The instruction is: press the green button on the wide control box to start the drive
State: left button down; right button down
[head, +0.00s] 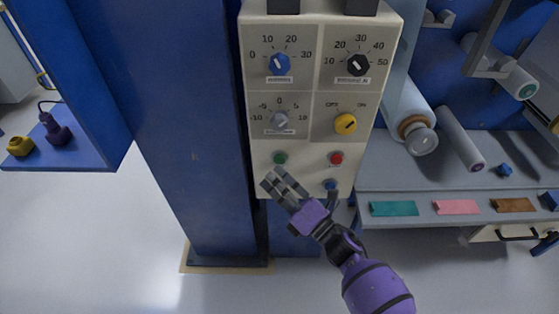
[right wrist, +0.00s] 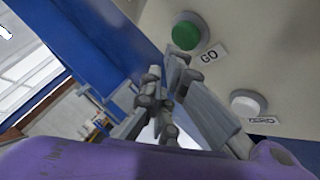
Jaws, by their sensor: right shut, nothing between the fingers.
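The wide control box (head: 312,140) is cream-coloured and hangs on a blue post in the middle of the head view. Its green button (head: 280,158) is at the lower left of the panel. In the right wrist view the green button (right wrist: 187,33) shows large, with a "GO" label below it. My right gripper (head: 270,178) is shut and empty, just below the green button in the head view. In the right wrist view its fingers (right wrist: 163,78) point up toward the button, and a gap shows between tips and button. My left gripper is not in view.
A red button (head: 336,158), a blue button (head: 331,184) and a yellow switch (head: 345,124) are also on the box. A white button (right wrist: 248,104) shows in the wrist view. Film rollers (head: 418,135) and a grey shelf (head: 470,185) stand at right.

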jog(key=shift+w, duration=0.1)
jog(key=shift+w+b, duration=0.3)
jog(key=shift+w, duration=0.05)
jog(key=shift+w+b, duration=0.3)
jog(key=shift+w, duration=0.2)
dwell(0.7)
dwell(0.4)
jog(key=shift+s+p, duration=0.3)
jog(key=shift+s, duration=0.6)
jog(key=s+p, duration=0.1)
jog(key=s, duration=0.4)
dwell(0.7)
